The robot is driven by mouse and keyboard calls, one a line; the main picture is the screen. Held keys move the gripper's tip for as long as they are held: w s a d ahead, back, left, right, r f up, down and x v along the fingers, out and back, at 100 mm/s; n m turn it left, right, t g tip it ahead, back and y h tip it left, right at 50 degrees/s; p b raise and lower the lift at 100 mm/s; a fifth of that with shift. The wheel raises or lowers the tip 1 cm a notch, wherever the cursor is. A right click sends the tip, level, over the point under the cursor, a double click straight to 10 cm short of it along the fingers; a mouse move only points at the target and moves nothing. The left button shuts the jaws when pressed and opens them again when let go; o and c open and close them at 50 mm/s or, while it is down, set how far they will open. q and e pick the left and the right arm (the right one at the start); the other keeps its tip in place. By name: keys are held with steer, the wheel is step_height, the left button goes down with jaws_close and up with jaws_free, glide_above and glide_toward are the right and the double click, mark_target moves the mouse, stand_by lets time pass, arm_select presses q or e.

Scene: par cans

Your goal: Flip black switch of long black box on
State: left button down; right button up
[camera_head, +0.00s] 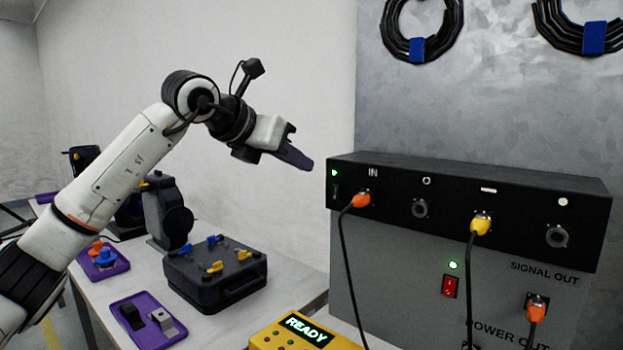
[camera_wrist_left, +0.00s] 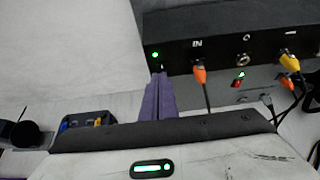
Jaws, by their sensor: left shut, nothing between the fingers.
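The long black box (camera_head: 500,192) sits on top of a grey cabinet at the right. Its front has a lit green light at the left end, with a small black switch (camera_head: 336,191) just below it. An orange plug is in the socket marked IN and a yellow plug is further right. My left gripper (camera_head: 308,164) is shut and empty, just left of the box's left end. In the left wrist view its purple fingers (camera_wrist_left: 159,95) are together, with tips just below the green light; the switch is mostly hidden there. My right gripper is not in view.
The grey cabinet (camera_head: 385,270) has a lit green light and a red switch (camera_head: 450,286). Cables hang in front. A yellow READY box (camera_head: 300,330), a black case (camera_head: 215,275) and purple trays (camera_head: 148,322) are on the table. Cable coils hang on the wall.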

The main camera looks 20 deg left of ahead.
arm_select(q)
steer(key=v, duration=0.4)
steer(key=shift+w+r, duration=0.1)
steer(key=shift+r, duration=0.35)
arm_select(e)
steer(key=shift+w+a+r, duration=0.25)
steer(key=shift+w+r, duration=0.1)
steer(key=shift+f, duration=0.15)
